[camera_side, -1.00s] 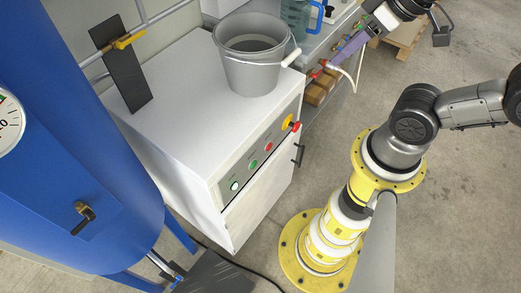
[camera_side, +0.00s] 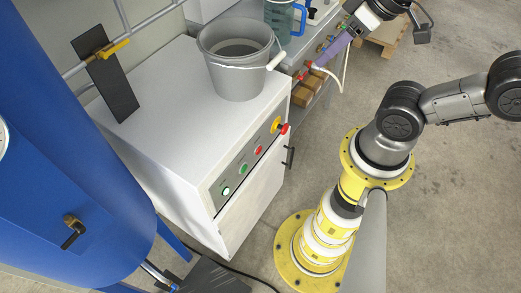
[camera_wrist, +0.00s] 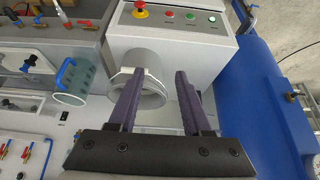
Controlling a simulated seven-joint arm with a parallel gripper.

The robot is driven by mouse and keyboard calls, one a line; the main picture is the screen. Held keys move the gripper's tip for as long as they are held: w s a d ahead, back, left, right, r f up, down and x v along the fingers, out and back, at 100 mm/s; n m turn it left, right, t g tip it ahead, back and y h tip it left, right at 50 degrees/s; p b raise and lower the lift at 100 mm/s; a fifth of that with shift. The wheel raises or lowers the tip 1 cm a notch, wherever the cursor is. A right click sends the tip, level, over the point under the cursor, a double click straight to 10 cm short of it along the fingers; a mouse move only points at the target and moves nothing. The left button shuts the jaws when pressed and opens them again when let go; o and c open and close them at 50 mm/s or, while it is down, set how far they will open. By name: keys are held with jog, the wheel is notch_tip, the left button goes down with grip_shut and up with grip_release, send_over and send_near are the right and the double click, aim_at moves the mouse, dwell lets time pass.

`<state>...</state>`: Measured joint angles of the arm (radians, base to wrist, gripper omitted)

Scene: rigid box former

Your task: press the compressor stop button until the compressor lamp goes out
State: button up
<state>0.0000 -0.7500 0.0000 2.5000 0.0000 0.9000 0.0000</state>
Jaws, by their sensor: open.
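The white compressor cabinet (camera_side: 190,95) has a sloping grey control panel on its front. At the panel's near end a whitish-green lamp (camera_side: 226,191) looks lit. Beside it are a green button (camera_side: 243,169) and a red button (camera_side: 258,150), then a red mushroom knob on yellow (camera_side: 281,127). In the wrist view the red button (camera_wrist: 168,14), green button (camera_wrist: 190,16) and lamp (camera_wrist: 211,18) show along the top. My gripper (camera_wrist: 160,73) is open and empty, its purple fingers apart and short of the panel. In the side view it is beyond the bucket, away from the buttons.
A grey bucket (camera_side: 238,78) stands on the cabinet top and also shows beyond my fingers in the wrist view. A blue tank (camera_side: 75,190) stands left of the cabinet. A bench with a blue-handled jug (camera_side: 280,18) and valves lies behind.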

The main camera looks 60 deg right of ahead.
jog(key=shift+w+d+f, duration=0.1)
jog(key=shift+c, duration=1.2)
jog(key=shift+w+d+f+n+h, duration=0.45)
jog(key=shift+w+d+f, duration=0.4)
jog(key=shift+w+d, duration=0.3)
grip_shut()
jog(key=w+d+f+n+g+h, duration=0.1)
jog(key=w+d+f+n, duration=0.3)
jog(key=f, duration=0.4)
jog(key=w+d+f+n+g, duration=0.1)
jog(key=w+d+f+n, duration=0.1)
jog(key=d+f+n, duration=0.55)
jog(key=s+a+f+n+t+y, duration=0.1)
jog(key=s+a+f+n+y, duration=0.1)
jog(key=a+f, duration=0.4)
jog(key=s+a+f+n+t+y, duration=0.1)
jog(key=s+a+f+n+y, duration=0.1)
jog(key=a+f, duration=0.4)
jog(key=shift+s+f+y, duration=0.75)
jog(key=shift+f+y, duration=0.15)
jog(key=shift+y, duration=0.35)
jog(key=shift+a, duration=0.1)
